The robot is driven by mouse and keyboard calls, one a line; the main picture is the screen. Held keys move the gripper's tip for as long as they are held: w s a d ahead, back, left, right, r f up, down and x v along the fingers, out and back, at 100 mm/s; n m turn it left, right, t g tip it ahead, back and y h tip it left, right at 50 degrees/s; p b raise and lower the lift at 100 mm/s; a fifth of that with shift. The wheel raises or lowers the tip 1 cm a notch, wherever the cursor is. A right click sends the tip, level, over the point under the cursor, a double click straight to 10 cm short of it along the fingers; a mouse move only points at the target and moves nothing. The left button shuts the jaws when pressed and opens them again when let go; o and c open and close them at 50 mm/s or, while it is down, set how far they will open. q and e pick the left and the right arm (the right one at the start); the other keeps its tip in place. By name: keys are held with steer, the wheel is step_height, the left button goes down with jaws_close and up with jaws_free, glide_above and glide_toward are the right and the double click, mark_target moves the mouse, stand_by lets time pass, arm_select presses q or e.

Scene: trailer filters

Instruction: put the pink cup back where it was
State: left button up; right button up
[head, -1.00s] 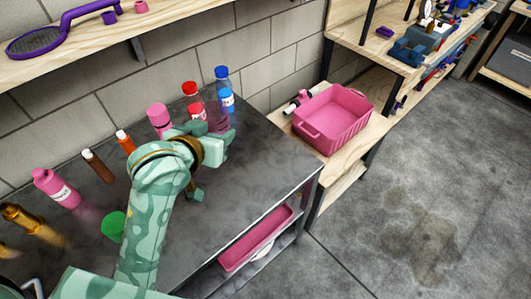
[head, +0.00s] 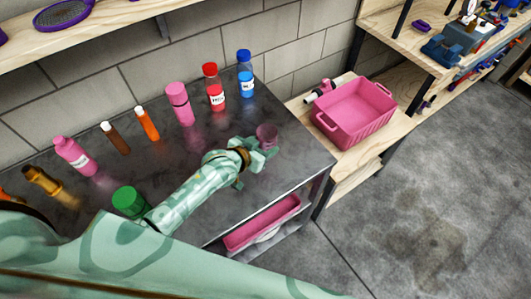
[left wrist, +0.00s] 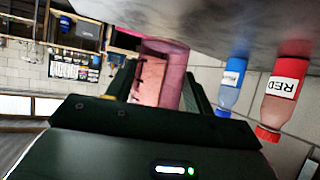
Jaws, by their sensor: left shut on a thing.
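The pink cup (head: 267,133) is translucent and sits at the right part of the dark tabletop (head: 215,200). My left gripper (head: 261,149) is shut on it from the near side. In the left wrist view, which is upside down, the cup (left wrist: 162,70) is between the two fingers. Its base is at or very near the tabletop; I cannot tell if it touches. My right gripper is not in view.
A green cylinder (head: 129,201) is at the left. A pink bin (head: 355,115) is on the wooden shelf to the right. Tabletop around the cup is clear.

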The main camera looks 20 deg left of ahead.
arm_select(q)
steer(key=shift+w+f+b, duration=0.45)
steer(key=shift+w+f, duration=0.5)
steer(key=shift+f, duration=0.2)
steer(key=shift+w+f+b, duration=0.1)
steer(key=shift+f+b, duration=0.55)
steer(key=shift+f, duration=0.85)
steer(key=shift+f, duration=0.2)
steer(key=o, duration=1.1)
steer(key=shift+c, duration=0.2)
steer(key=shift+r, duration=0.2)
steer(key=shift+s+a+r, duration=0.15)
steer(key=shift+s+r, duration=0.05)
steer(key=shift+s, duration=0.15)
steer(key=p+v, duration=0.4)
steer(key=v, duration=0.7)
